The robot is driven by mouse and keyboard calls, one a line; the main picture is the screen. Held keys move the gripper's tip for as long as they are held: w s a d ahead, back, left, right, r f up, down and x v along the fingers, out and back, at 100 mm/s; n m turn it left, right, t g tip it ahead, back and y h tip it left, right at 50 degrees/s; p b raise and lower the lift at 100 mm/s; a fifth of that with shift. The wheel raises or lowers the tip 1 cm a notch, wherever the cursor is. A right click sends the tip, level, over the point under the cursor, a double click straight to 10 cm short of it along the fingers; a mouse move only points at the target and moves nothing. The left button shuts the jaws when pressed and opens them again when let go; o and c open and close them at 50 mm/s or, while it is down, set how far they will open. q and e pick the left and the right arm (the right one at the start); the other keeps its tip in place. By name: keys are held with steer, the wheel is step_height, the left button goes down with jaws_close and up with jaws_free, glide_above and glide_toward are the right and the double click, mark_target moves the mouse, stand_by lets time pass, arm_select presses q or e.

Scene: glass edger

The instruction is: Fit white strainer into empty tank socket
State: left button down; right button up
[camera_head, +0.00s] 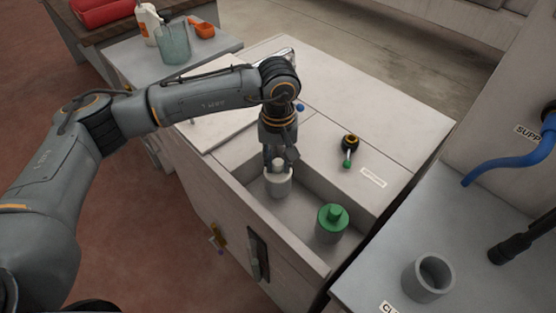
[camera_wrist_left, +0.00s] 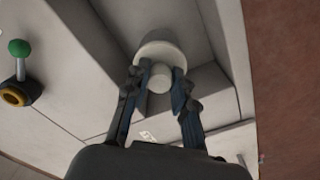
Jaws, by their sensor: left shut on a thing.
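The white strainer (camera_wrist_left: 160,52) is pale and round with a short knob on top. My left gripper (camera_wrist_left: 160,84) is shut on that knob, one finger on each side. In the head view the left gripper (camera_head: 278,164) points down over the tank recess, and the strainer (camera_head: 278,184) stands upright below it at the recess's left end. The socket under the strainer is hidden, so I cannot tell how far it sits in it. A green-capped strainer (camera_head: 332,218) sits in the same tank (camera_head: 296,222), to the right. My right gripper is not in view.
A black and yellow valve with a green-tipped lever (camera_head: 348,150) stands on the tank top; it also shows in the wrist view (camera_wrist_left: 19,60). An empty grey cup (camera_head: 428,278) stands on the right bench, near a blue hose (camera_head: 505,163). A clear beaker (camera_head: 173,44) stands far left.

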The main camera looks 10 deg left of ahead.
arm_select(q)
steer(key=c, duration=1)
jaws_free()
step_height(320, 180, up, 12)
